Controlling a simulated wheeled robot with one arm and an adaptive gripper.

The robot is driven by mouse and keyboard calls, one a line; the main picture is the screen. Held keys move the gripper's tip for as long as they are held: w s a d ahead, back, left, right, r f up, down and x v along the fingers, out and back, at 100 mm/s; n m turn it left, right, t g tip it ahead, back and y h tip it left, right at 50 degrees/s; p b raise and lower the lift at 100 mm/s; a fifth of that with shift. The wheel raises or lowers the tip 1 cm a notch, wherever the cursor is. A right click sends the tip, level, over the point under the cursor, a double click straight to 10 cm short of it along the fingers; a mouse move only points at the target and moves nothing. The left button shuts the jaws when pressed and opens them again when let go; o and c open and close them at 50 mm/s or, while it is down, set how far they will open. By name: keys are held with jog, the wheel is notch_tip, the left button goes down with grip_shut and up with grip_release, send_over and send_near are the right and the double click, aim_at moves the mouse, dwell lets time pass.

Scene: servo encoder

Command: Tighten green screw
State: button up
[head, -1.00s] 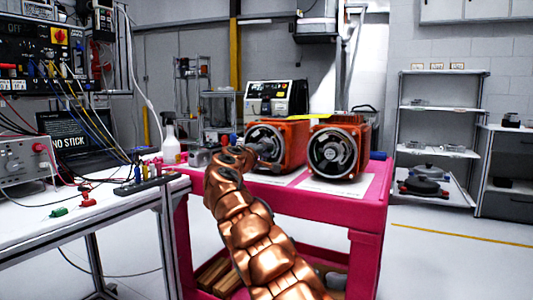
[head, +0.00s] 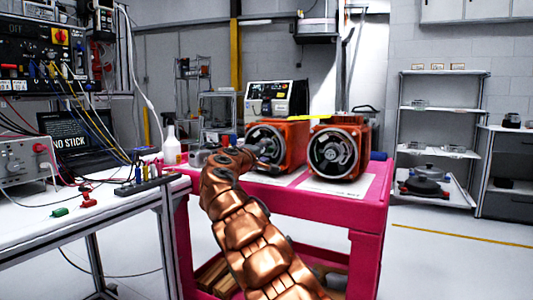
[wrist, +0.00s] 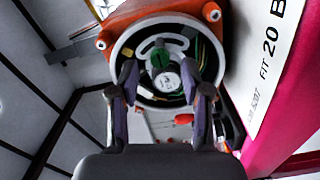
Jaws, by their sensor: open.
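The green screw (wrist: 161,58) shows in the wrist view inside the round, open face of the orange servo housing (wrist: 128,14), just above a pale round disc. My gripper (wrist: 163,68) is open, with one finger on each side of the screw and a clear gap between them. I cannot tell how far the fingertips stand from the housing in depth. In the head view my gripper (head: 265,148) is in front of the left orange servo (head: 293,140). The screw is not distinguishable there.
A second orange servo (head: 339,150) stands to the right on the pink cart (head: 300,204). A white printed sheet (head: 350,185) lies beneath it. A white bench (head: 110,205) with tools and a spray bottle (head: 171,145) is at left. Open floor lies at right.

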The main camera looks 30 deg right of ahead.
jog(key=v, duration=1)
jog(key=shift+s, duration=0.25)
jog(key=shift+a+f, duration=0.1)
jog(key=shift+a, duration=0.05)
jog(key=s+d+r+m+g+y+p, duration=0.1)
jog(key=s+r+m+g+y+p, duration=0.2)
jog(key=s+p, duration=0.75)
jog(key=s+d+r+m+g+y+p, duration=0.2)
jog(key=s+r+g+p, duration=0.2)
jog(key=s+p, duration=0.7)
jog(key=s+a+f+g+y+p, duration=0.1)
jog(key=s+a+g+y+p, duration=0.1)
jog(key=s+a+y+p, duration=0.3)
jog(key=s+a+f+n+g+y+p, duration=0.1)
jog(key=s+a+y+p, duration=0.4)
jog(key=s+a+p, duration=0.6)
jog(key=s+a, duration=0.4)
jog(key=s, duration=0.3)
jog(key=s+a+g, duration=0.1)
jog(key=s+a, duration=0.4)
jog(key=s, duration=0.3)
jog(key=shift+s+f+p, duration=0.2)
jog(key=shift+s+p, duration=0.15)
jog(key=shift+p, duration=0.05)
jog(key=shift+c, duration=0.5)
jog(key=shift+d, duration=0.1)
